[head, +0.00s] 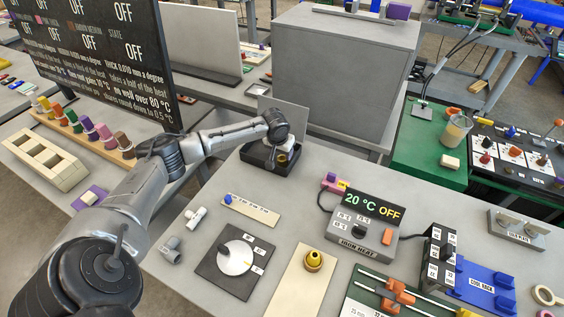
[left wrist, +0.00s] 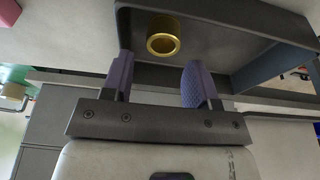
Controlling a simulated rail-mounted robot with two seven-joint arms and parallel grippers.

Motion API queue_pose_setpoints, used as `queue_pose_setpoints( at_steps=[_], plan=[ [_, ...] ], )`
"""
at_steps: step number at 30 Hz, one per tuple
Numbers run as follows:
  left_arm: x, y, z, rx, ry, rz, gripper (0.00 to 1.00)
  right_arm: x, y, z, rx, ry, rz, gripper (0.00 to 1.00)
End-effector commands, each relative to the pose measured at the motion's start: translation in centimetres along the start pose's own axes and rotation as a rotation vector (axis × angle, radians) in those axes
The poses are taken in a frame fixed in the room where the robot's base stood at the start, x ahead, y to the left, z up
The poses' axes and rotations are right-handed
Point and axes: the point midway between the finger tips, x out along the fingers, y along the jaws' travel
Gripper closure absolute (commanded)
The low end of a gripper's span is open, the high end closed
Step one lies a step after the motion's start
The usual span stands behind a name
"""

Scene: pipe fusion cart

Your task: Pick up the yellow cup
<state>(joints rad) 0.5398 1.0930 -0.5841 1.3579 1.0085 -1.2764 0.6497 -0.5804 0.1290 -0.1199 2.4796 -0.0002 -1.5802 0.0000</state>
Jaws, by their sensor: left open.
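A small gold-yellow cup (left wrist: 163,36), round with a hollow middle, lies in the dark tray (left wrist: 235,24) in the left wrist view. In the head view it shows small in the tray (head: 250,158), partly hidden by my gripper (head: 281,150). My left gripper (left wrist: 157,68) is open and empty, its two purple-grey fingers apart. The cup appears just beyond the fingertips, between their lines; contact is not visible. A yellow-brown flanged piece (head: 313,260) stands on a beige board in the head view. My right gripper is out of view.
A large grey box (head: 335,75) stands behind the tray. An iron-heat unit (head: 362,240), a dial plate (head: 236,257) and white and grey pipe fittings (head: 195,217) are on the near bench. Coloured pieces stand on a wooden rack (head: 120,158) at left.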

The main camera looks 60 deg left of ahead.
Motion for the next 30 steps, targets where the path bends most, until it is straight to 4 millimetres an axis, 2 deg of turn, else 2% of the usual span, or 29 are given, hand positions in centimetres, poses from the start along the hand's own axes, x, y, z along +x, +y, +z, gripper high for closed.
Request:
queue_pose_setpoints(
  at_steps=[6,10,21,30],
  plan=[
    [3.0,-0.3,0.4,-0.001,-0.002,-0.001,0.46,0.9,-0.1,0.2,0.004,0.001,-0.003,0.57],
    [4.3,-0.2,0.3,-0.001,-0.002,0.0,0.46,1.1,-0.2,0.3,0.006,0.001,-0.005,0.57],
    [4.8,-0.3,0.3,0.001,-0.001,-0.001,0.46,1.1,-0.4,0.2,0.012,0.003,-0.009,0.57],
    [4.8,-0.3,0.3,0.001,-0.001,-0.001,0.75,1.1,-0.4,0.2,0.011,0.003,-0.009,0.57]
  ],
)
